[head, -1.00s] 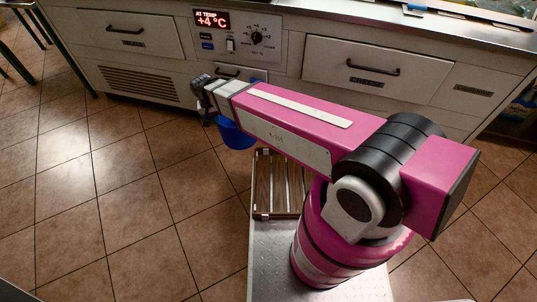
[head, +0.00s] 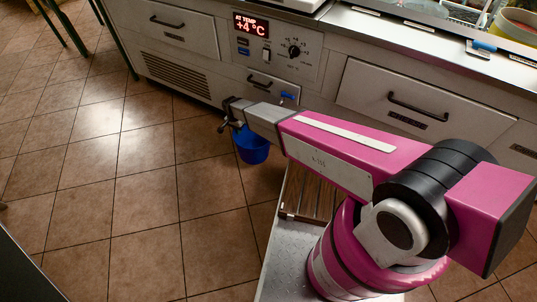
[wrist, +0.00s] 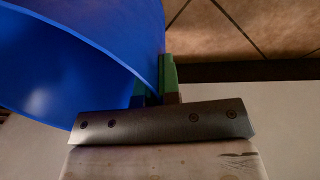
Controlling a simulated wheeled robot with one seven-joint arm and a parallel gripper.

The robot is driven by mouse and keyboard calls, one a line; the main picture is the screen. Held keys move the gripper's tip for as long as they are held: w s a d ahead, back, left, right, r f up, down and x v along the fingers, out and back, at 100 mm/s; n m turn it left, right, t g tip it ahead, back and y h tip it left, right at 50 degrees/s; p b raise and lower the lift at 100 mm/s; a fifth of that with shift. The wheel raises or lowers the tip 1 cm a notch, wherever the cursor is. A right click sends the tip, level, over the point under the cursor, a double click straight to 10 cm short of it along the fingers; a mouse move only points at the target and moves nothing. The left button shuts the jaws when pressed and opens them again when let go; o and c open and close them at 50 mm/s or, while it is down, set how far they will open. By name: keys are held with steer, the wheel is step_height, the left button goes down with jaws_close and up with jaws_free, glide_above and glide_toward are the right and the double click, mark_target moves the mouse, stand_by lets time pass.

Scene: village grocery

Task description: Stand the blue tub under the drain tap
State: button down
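The blue tub (head: 252,148) hangs below the end of my arm in the head view, above the tiled floor and in front of the cabinet. In the wrist view the tub (wrist: 85,45) fills the upper left, its wall running between the green finger pads. My gripper (wrist: 157,85) is shut on the tub's rim; it also shows in the head view (head: 230,117). A small blue handle (head: 288,97), which looks like the drain tap's, is on the cabinet front below the control panel, right of my gripper. The tap's spout is not clearly visible.
The counter cabinet (head: 330,60) has drawers, a vent grille (head: 176,73) and a panel reading +4 °C (head: 252,25). A slatted wooden rack (head: 312,195) lies near my base. The tiled floor (head: 140,200) at left is open.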

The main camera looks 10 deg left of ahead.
steer(key=d+f, duration=0.2)
steer(key=d, duration=0.1)
steer(key=w+d+f, duration=0.1)
steer(key=d+f, duration=0.1)
steer(key=d, duration=0.2)
steer(key=d+f, duration=0.2)
steer(key=d, duration=0.1)
steer(key=shift+w+d+f, duration=0.15)
steer(key=shift+w+d, duration=0.1)
steer(key=shift+d, duration=0.05)
steer(key=shift+f, duration=2.15)
steer(key=c, duration=1.6)
jaws_free()
steer(key=shift+o, duration=1.3)
step_height(320, 180, up, 12)
steer(key=a, duration=0.1)
steer(key=shift+w, duration=0.2)
steer(key=shift+a, duration=0.1)
